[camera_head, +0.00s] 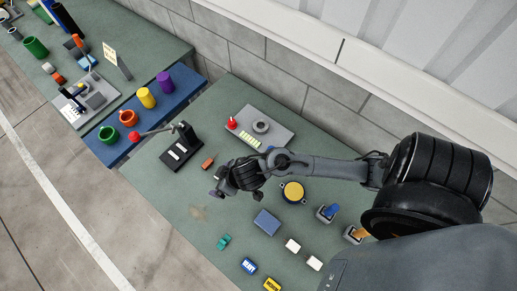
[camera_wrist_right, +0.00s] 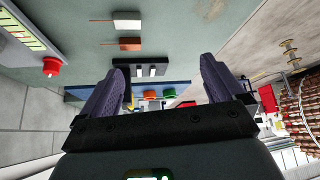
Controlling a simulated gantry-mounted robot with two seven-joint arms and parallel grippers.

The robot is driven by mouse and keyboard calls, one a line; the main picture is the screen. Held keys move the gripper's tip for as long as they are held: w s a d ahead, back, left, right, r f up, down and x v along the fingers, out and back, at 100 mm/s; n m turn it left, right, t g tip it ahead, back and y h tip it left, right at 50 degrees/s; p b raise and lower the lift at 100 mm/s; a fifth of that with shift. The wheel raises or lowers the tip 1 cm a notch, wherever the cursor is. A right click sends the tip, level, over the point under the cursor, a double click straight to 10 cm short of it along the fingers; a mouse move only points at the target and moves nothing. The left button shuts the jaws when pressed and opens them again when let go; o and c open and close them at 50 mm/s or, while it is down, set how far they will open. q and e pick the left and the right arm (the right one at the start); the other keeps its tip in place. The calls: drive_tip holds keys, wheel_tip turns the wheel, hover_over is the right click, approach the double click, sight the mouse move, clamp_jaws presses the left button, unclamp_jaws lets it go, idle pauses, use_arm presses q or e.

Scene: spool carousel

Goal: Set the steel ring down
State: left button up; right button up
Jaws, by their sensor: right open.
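A grey ring-shaped piece (camera_head: 261,126), likely the steel ring, sits on a grey plate (camera_head: 283,136) at the back of the green table. A red knob (camera_head: 232,123) and a pale strip are on the same plate; the knob also shows in the right wrist view (camera_wrist_right: 52,66). My right gripper (camera_head: 217,188) is above the table, in front of the plate and apart from the ring. In the right wrist view its two fingers (camera_wrist_right: 160,84) are spread wide with nothing held between them. My left gripper is not in view.
A black lever stand (camera_head: 181,153) with a red ball is left of my right gripper. Beyond it a blue board (camera_head: 112,153) bears several coloured cups. A brown block (camera_head: 207,163), yellow round button (camera_head: 292,191) and blue box (camera_head: 267,221) surround the gripper. A wall runs behind.

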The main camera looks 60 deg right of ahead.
drive_tip(key=s+d+r+g, duration=0.2)
drive_tip(key=s+r+g, duration=0.1)
drive_tip(key=s, duration=0.9)
drive_tip(key=shift+s+r+h, duration=0.3)
drive_tip(key=shift+h, duration=0.1)
